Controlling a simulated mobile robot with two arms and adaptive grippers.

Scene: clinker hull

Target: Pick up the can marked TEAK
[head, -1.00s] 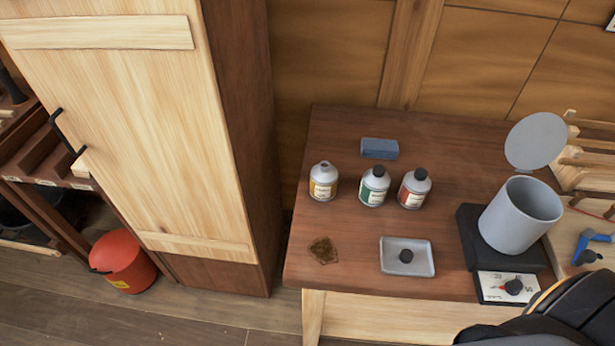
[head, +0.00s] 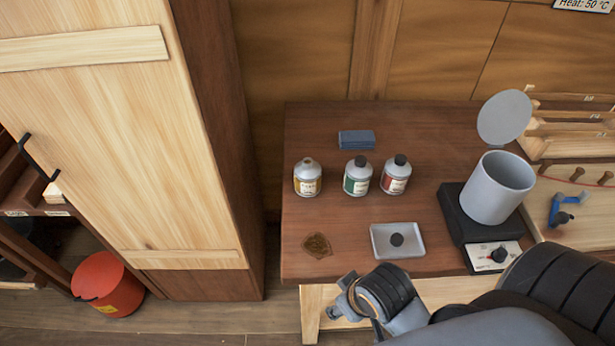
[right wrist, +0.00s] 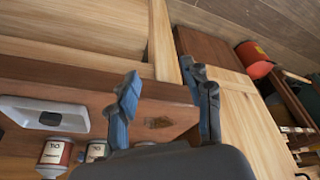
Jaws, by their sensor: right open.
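Three grey cans stand upright in a row on the brown table: one with a yellow label and no cap (head: 307,178), one with a green label and black cap (head: 357,176), one with a red label and black cap (head: 396,175). The label words are too small to read, so I cannot tell which is TEAK. My right gripper (right wrist: 162,80) is open and empty, its blue fingers apart near the table's front edge. In the right wrist view the red-label can (right wrist: 54,157) and green-label can (right wrist: 96,151) are left of it. My left gripper is out of view.
A grey tray (head: 383,251) holding a black cap (head: 397,239) lies in front of the cans, beside a brown stain (head: 317,245). A blue block (head: 356,140) lies behind. A grey pot (head: 498,188) stands right on a black heater. A tall cabinet (head: 110,150) stands left.

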